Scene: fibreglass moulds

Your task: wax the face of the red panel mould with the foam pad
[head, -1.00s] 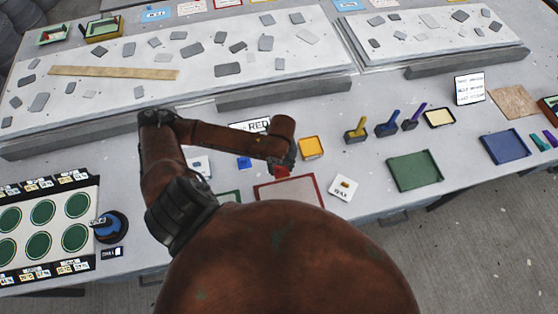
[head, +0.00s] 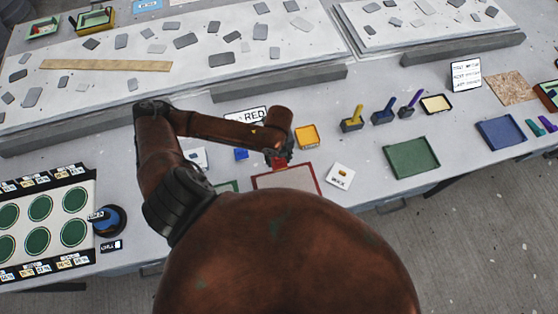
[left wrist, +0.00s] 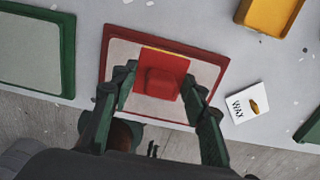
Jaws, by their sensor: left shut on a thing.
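The red panel mould (head: 306,182) lies on the table, partly hidden by my own arm in the head view. In the left wrist view its red rim (left wrist: 108,62) frames a pale grey face. A red pad with a raised block grip (left wrist: 163,82) is over the face, against its far edge; I cannot tell whether it touches. My left gripper (left wrist: 160,84) has its green fingers on either side of the block and is shut on the pad. It shows small in the head view (head: 277,160). My right gripper is not in view.
A white WAX card (left wrist: 248,102) lies right of the mould. A green mould (left wrist: 67,62) is on its left and a yellow tray (head: 307,136) behind it. A blue tray (head: 502,132), another green mould (head: 412,158) and upright coloured tools (head: 383,112) stand further right.

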